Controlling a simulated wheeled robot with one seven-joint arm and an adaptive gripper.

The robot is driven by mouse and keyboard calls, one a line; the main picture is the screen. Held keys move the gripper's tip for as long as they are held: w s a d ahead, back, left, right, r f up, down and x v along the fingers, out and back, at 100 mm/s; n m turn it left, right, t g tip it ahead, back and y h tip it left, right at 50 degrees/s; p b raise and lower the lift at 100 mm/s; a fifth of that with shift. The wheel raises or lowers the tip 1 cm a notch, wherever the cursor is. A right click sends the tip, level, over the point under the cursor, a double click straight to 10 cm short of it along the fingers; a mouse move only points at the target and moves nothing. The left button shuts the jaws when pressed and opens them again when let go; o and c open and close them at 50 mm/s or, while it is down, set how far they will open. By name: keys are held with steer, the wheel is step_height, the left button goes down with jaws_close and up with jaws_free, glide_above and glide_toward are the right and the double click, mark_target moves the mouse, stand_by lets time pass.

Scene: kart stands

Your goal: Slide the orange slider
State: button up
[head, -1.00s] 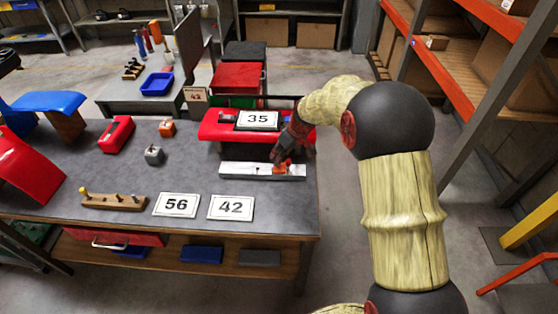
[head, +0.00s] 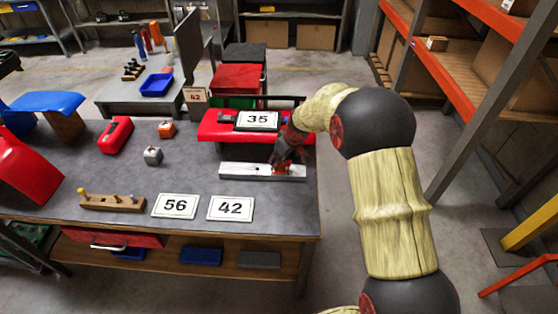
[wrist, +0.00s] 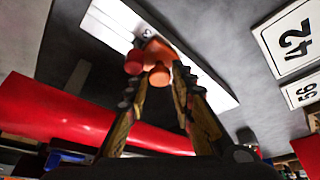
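The orange slider (wrist: 158,58) sits on a long white track (wrist: 109,23). In the head view the slider (head: 282,168) is right of the middle of the track (head: 243,170), partly hidden by my gripper. My gripper (head: 283,163) is right above it, pointing down. In the wrist view the fingers of my gripper (wrist: 160,76) come down on both sides of the slider's rounded knob. Whether both fingertips press on it is not clear. A small red round part (wrist: 133,62) shows beside the slider.
Behind the track is a red stand (head: 222,131) with a "35" card (head: 257,121). Cards "56" (head: 175,206) and "42" (head: 230,208) lie in front. The table just left of the track is clear.

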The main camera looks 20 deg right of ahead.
jaws_close()
stand_by(0.3)
steer(key=p, duration=0.4)
glide_above(229, 169)
stand_by(0.4)
steer(key=shift+o, duration=1.7)
jaws_free()
steer(key=shift+w+a, duration=0.1)
steer(key=shift+a, duration=0.05)
steer(key=shift+o, duration=0.6)
steer(key=shift+o, duration=0.2)
steer(key=shift+r, duration=0.1)
